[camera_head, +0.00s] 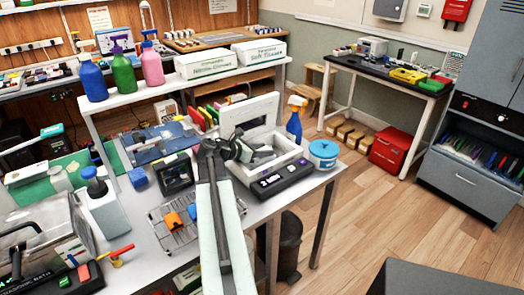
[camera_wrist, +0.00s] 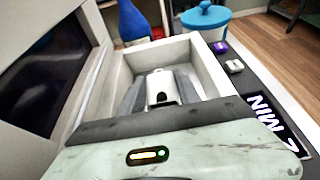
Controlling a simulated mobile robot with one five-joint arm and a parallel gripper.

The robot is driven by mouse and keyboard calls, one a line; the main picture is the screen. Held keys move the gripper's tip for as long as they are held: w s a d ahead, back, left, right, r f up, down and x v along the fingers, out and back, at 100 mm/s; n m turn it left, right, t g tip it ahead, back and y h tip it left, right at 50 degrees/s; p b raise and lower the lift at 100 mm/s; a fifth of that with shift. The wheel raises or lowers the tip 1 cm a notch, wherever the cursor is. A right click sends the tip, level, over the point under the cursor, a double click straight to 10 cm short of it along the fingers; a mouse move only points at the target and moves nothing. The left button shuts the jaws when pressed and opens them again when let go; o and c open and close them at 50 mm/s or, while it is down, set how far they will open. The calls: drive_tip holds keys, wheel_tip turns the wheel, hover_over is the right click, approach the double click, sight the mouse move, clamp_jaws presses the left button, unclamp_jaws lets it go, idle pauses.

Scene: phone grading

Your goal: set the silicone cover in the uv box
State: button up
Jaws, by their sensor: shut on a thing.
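The uv box (camera_head: 293,158) stands on the white bench with its lid (camera_head: 252,112) raised. In the wrist view its open interior and pale wall (camera_wrist: 206,62) surround my fingers, and the lid (camera_wrist: 52,62) is at left. My gripper (camera_head: 256,157) reaches into the open box; in the wrist view its grey fingers (camera_wrist: 160,92) sit low inside. They are shut on a small pale piece with a dark spot (camera_wrist: 160,82), which I take to be the silicone cover. Its lower part is hidden, and I cannot tell whether it touches the floor of the box.
A blue-lidded tub (camera_head: 323,153) stands right of the box and a blue spray bottle (camera_head: 294,122) behind it. A wire rack (camera_head: 180,222) with orange and blue pieces is left of my arm. A dark device (camera_head: 174,172) stands close left of the box.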

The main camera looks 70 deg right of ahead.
drive_tip(key=shift+s+a+f+b, duration=0.15)
drive_tip(key=shift+a+f+b, duration=0.45)
drive_tip(key=shift+f, duration=0.2)
idle(0.7)
drive_tip(key=o, duration=1.4)
drive_tip(key=shift+h, duration=0.3)
drive_tip(key=p+v, duration=0.1)
drive_tip(key=v, duration=0.1)
drive_tip(key=p+v, duration=0.1)
drive_tip(key=v, duration=0.1)
drive_tip(key=d+r+p+v, duration=0.1)
drive_tip(key=v, duration=0.1)
drive_tip(key=shift+w+a+r, duration=0.3)
drive_tip(key=shift+w+a, duration=0.1)
drive_tip(key=shift+w, duration=0.05)
drive_tip(key=shift+w+a+r, duration=0.1)
drive_tip(key=shift+a+r, duration=0.1)
drive_tip(key=shift+r, duration=0.05)
drive_tip(key=shift+w+a+r+p, duration=0.1)
drive_tip(key=shift+w+a+p, duration=0.05)
drive_tip(key=shift+p, duration=0.15)
drive_tip(key=shift+w, duration=0.1)
